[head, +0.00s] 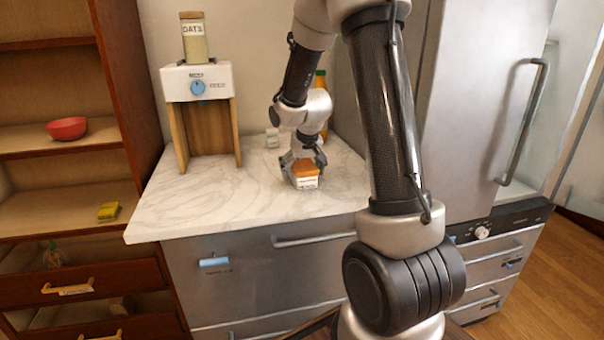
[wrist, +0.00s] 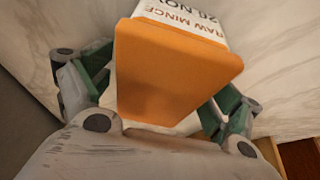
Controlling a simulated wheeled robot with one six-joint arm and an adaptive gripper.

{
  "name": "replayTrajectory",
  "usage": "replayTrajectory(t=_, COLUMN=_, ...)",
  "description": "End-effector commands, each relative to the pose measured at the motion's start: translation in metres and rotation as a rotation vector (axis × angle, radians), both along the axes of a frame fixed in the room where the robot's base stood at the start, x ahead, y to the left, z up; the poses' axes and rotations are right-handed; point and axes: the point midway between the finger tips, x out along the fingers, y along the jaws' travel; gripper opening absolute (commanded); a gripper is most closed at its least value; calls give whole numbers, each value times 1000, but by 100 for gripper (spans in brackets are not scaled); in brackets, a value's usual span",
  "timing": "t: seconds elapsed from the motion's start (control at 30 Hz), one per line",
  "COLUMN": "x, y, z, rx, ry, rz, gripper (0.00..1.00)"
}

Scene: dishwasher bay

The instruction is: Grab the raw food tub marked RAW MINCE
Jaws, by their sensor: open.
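The raw food tub (head: 306,178) has an orange lid and a white label, and stands on the marble counter. In the wrist view the tub (wrist: 178,70) fills the middle, its label reading RAW MINCE upside down. My gripper (head: 303,172) is above and around the tub in the head view. In the wrist view its green-padded fingers are spread, one on each side of the orange lid. The jaws are open, and I cannot tell whether either finger touches the tub. The tub's lower part is mostly hidden in the wrist view.
The marble counter (head: 215,205) is clear at the front left. A white dispenser (head: 197,82) on wooden legs stands at the back left. An orange-capped bottle (head: 320,78) and a small clear jar (head: 272,138) are behind my gripper. A steel fridge (head: 470,100) stands to the right.

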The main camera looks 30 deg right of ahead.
Motion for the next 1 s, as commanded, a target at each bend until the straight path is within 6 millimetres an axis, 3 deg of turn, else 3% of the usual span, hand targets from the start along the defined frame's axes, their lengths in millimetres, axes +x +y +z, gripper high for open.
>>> replayTrajectory(t=0.17, x=0, y=0, z=0, rx=0, ry=0, rz=0, gripper=91)
replayTrajectory(t=0.53, x=0, y=0, z=0, rx=0, ry=-1, rz=0, gripper=27)
replayTrajectory(t=0.77, x=1, y=0, z=2, rx=0, ry=-2, rz=0, gripper=27)
replayTrajectory(t=0.87, x=1, y=0, z=12, rx=-1, ry=-4, rz=0, gripper=27)
replayTrajectory(t=1.0, x=2, y=0, z=41, rx=-1, ry=-7, rz=0, gripper=27)
